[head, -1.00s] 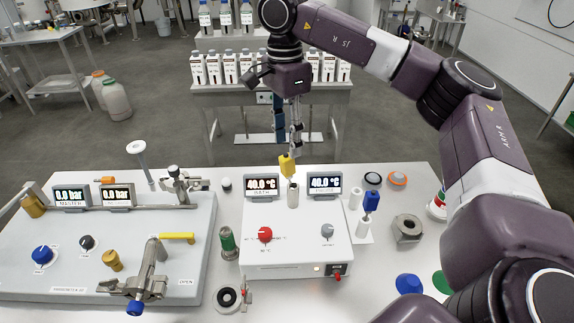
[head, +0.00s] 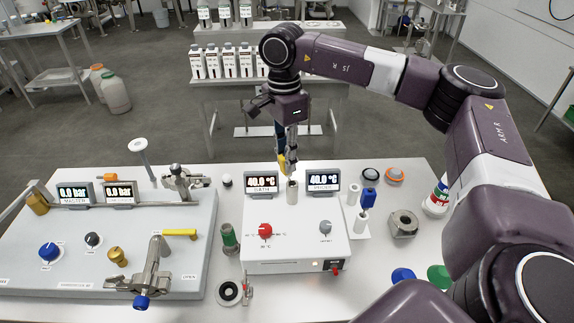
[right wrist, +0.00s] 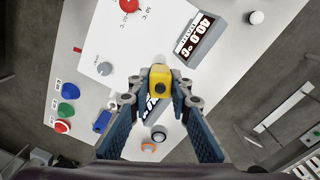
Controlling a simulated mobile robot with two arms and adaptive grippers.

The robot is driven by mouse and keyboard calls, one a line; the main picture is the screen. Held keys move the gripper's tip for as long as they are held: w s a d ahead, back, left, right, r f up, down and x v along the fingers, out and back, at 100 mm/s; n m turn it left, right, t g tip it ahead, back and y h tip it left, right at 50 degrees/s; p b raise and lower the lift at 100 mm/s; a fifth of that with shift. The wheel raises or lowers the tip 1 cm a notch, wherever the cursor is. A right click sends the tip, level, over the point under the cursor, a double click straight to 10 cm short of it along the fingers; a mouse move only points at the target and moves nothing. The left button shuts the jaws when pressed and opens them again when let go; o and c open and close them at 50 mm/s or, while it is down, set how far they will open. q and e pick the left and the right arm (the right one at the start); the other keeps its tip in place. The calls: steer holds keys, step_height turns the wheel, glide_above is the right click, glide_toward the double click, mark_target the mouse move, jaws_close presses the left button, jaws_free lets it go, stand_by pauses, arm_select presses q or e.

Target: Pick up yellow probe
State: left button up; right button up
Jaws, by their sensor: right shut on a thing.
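The yellow probe (head: 282,169) is at the back edge of the white bath unit (head: 290,245), between its two displays. My right gripper (head: 289,165) is shut on it from above and hides part of it. In the right wrist view, the yellow probe (right wrist: 160,83) is between the two fingertips (right wrist: 160,98). A pale upright cylinder (head: 292,191) is just in front of the probe. I cannot tell whether the probe's lower end is still seated. My left gripper is not in view.
The left display (head: 262,182) and right display (head: 323,180) flank the gripper closely. A blue-capped probe (head: 368,198) stands to the right. A panel with knobs and valves (head: 110,240) fills the left. White bottles (head: 228,62) stand on a bench behind.

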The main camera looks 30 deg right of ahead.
steer(key=shift+r, duration=0.1)
jaws_close()
steer(key=shift+r, duration=0.45)
step_height(320, 180, up, 8)
steer(key=b, duration=0.2)
steer(key=shift+r+b, duration=0.15)
steer(key=shift+b, duration=0.2)
step_height(320, 180, up, 18)
steer(key=p, duration=1)
steer(key=shift+p, duration=0.3)
steer(key=shift+f, duration=0.25)
